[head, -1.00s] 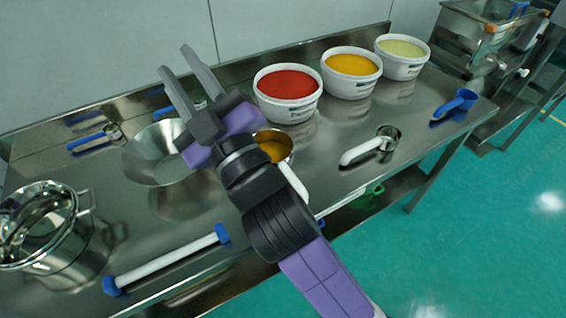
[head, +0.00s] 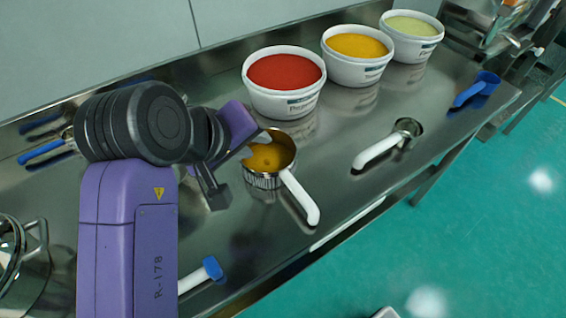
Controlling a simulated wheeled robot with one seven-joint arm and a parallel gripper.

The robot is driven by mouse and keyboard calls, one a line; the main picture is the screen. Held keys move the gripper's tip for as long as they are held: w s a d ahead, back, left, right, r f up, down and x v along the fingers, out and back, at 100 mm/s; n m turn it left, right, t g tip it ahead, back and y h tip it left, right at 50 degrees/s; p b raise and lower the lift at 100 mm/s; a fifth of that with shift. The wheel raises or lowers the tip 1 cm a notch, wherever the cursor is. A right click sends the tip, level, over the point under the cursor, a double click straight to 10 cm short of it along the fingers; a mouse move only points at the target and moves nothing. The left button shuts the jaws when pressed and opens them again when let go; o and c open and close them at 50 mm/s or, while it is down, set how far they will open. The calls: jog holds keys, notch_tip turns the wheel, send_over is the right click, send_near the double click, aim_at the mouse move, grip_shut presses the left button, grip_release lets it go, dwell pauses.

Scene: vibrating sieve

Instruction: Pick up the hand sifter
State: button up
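A round metal cup with a white handle (head: 299,194), which looks like the hand sifter, stands upright on the steel table with yellow powder inside. My gripper (head: 241,168) is at its left side with the fingers apart and nothing visible between them. One fingertip overlaps the cup's upper left rim in the picture, and the other is lower left of the cup. I cannot tell whether either touches it. A smaller metal cup with a white handle (head: 376,151) lies farther right and could also be a sifter.
Tubs of red (head: 284,100), orange (head: 357,70) and pale yellow (head: 411,50) powder line the back. A blue scoop (head: 478,90) lies at right. A steel pot (head: 15,265) is at lower left. A blue-ended white rod (head: 200,272) lies near the front edge. My arm hides the table's left part.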

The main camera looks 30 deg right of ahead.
aim_at(291, 185)
jog(key=s+d+f+g, duration=0.1)
jog(key=s+f, duration=0.1)
jog(key=f, duration=0.1)
jog(key=s+d+f+g, duration=0.1)
jog(key=s+d+f, duration=0.1)
jog(key=f, duration=0.1)
jog(key=s+d+f+g+b, duration=0.1)
jog(key=s+f+g, duration=0.1)
jog(key=f, duration=0.1)
jog(key=shift+s+d+n, duration=0.3)
jog(key=shift+s+d, duration=0.05)
jog(key=shift+c, duration=0.4)
grip_shut()
